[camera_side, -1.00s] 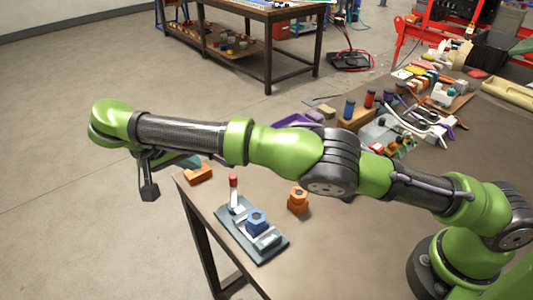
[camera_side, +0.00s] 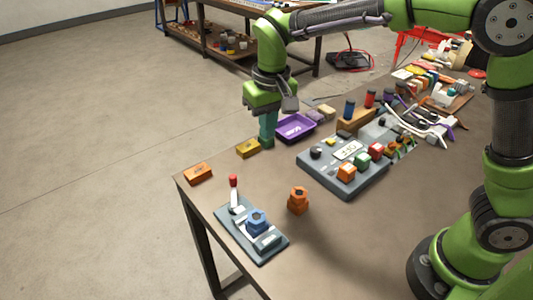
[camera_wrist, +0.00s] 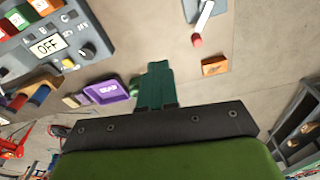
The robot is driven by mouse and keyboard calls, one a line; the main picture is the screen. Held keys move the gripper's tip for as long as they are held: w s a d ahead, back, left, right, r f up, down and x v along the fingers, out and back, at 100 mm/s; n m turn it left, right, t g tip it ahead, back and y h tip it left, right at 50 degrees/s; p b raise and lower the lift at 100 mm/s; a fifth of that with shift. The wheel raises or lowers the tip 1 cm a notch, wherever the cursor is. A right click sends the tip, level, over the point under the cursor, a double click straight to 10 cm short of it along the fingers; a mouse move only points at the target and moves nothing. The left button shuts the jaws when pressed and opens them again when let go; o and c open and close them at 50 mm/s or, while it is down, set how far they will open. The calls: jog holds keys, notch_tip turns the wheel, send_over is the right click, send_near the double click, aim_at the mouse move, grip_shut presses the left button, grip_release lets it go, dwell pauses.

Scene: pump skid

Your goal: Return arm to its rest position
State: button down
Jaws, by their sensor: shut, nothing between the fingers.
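My gripper (camera_side: 267,142) points down above the far left part of the table (camera_side: 335,235), between a yellow block (camera_side: 248,148) and a purple tray (camera_side: 294,127). Its teal fingers are together with nothing between them, and they also show in the wrist view (camera_wrist: 157,72). My arm is raised and bent, with the elbow out of the top of the side view. Whether the fingertips touch the table is hard to tell.
A grey panel (camera_side: 325,178) with coloured buttons and an OFF display stands mid-table. A lever fixture (camera_side: 236,232) with a blue hexagonal part (camera_side: 257,221) is at the front edge. An orange hexagonal part (camera_side: 298,200) and orange block (camera_side: 198,173) stand nearby. Clutter fills the back right.

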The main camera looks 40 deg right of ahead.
jog(key=s+d+r+t, duration=0.1)
jog(key=s+d+t, duration=0.1)
jog(key=s, duration=0.4)
jog(key=s+d+r+m+t+y, duration=0.1)
jog(key=s+d+r+t, duration=0.1)
jog(key=s+d, duration=0.2)
jog(key=s+d+r+m+t+y, duration=0.1)
jog(key=s+d, duration=0.3)
jog(key=s, duration=0.4)
jog(key=shift+s+r+t, duration=0.4)
jog(key=shift+r+t, duration=0.1)
jog(key=shift+r, duration=0.25)
jog(key=shift+d, duration=0.1)
